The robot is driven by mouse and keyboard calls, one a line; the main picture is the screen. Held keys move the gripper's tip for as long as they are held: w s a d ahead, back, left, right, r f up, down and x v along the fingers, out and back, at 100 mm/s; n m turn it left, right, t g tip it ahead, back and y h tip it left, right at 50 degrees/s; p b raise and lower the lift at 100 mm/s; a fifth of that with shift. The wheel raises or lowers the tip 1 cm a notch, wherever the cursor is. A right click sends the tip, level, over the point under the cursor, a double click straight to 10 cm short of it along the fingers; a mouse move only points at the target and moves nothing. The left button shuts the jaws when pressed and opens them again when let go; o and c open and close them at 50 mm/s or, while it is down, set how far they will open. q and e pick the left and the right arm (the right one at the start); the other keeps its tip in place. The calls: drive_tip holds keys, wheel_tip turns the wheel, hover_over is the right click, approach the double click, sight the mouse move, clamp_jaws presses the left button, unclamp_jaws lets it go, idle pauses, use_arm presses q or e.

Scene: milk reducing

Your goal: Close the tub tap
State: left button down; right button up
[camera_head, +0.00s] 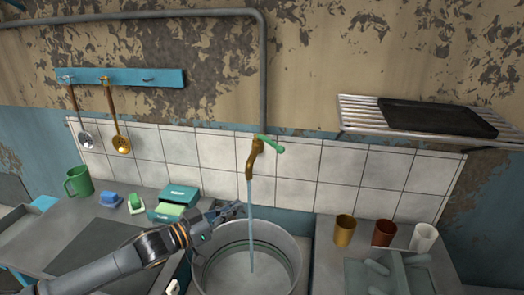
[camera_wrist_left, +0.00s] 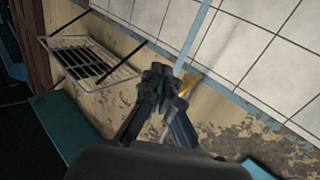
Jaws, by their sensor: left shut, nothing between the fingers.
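The brass tap (camera_head: 252,158) is on the tiled wall above the tub (camera_head: 292,240). Its green handle (camera_head: 268,144) points to the right. A thin stream of water (camera_head: 251,215) runs from the spout down into the round metal tub. My left gripper (camera_head: 237,208) is shut and empty, just left of the stream and below the spout, over the tub's back rim. In the left wrist view, my left gripper (camera_wrist_left: 160,74) has its fingers together. The tap (camera_wrist_left: 188,82) shows partly behind them, beside the pale stream (camera_wrist_left: 193,42). My right gripper is not in view.
A sponge box (camera_head: 172,203), a blue item, a green-and-white item and a green mug (camera_head: 78,181) stand on the left counter. Three cups (camera_head: 383,232) and a dish rack (camera_head: 388,272) are on the right. A wire shelf (camera_head: 362,118) with a dark tray hangs at upper right.

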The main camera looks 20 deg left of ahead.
use_arm(q)
drive_tip(key=a+r+m+t+h, duration=0.1)
drive_tip(key=a+r+m+h, duration=0.15)
drive_tip(key=a+r, duration=0.4)
drive_tip(key=p, duration=0.6)
approach(271, 145)
drive_tip(key=shift+n+h, duration=0.35)
drive_tip(key=x, duration=0.7)
drive_tip(key=shift+w+a+f, duration=0.1)
drive_tip(key=shift+w+f, duration=0.05)
drive_tip(key=shift+f, duration=0.05)
